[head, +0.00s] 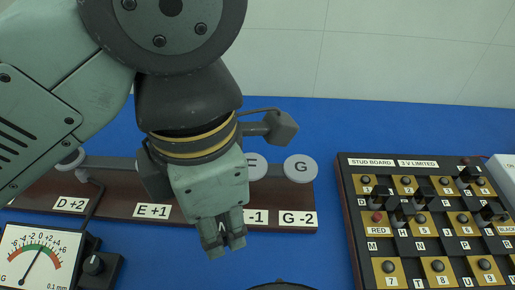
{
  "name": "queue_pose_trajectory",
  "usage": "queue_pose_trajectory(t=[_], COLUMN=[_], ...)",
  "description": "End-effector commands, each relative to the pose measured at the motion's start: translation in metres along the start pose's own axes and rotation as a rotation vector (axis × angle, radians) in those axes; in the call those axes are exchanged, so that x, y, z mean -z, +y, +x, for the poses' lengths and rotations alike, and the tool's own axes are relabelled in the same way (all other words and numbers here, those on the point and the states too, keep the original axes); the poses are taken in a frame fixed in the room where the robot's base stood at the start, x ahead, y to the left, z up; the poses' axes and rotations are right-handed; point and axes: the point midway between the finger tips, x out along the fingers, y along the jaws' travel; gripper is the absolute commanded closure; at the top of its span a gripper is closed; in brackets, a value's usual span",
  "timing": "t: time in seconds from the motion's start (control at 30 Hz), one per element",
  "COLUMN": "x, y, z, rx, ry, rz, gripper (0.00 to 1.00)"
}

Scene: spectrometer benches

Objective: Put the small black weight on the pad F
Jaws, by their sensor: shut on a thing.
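My gripper (225,250) hangs fingers-down in front of the dark wooden strip (180,222), left of the middle of the head view. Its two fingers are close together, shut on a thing. That thing is almost wholly hidden by the fingers; I take it to be the small black weight, though its shape cannot be made out. Pad F (257,165) is a pale round disc on the strip, partly hidden behind my gripper, with only its right part showing. The label below it is partly covered and reads "-1". The fingertips appear nearer the camera than the pad.
Pad G (300,169) stands right of pad F, with label G-2 (297,218). Labels D+2 and E+1 (152,211) lie to the left. A dial meter (40,255) is at the lower left. A stud board (420,162) fills the right. Blue bench shows between.

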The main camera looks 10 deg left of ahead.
Motion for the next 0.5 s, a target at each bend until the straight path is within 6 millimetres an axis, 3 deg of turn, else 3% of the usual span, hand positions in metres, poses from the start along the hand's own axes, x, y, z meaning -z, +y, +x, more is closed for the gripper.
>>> queue_pose_trajectory(t=[0.17,0.5], x=[-0.01,-0.063], y=[0.012,0.084], z=[0.006,0.011], rx=[0.001,0.0], ry=[0.002,0.004], rz=[0.006,0.002], gripper=[1.0,1.0])
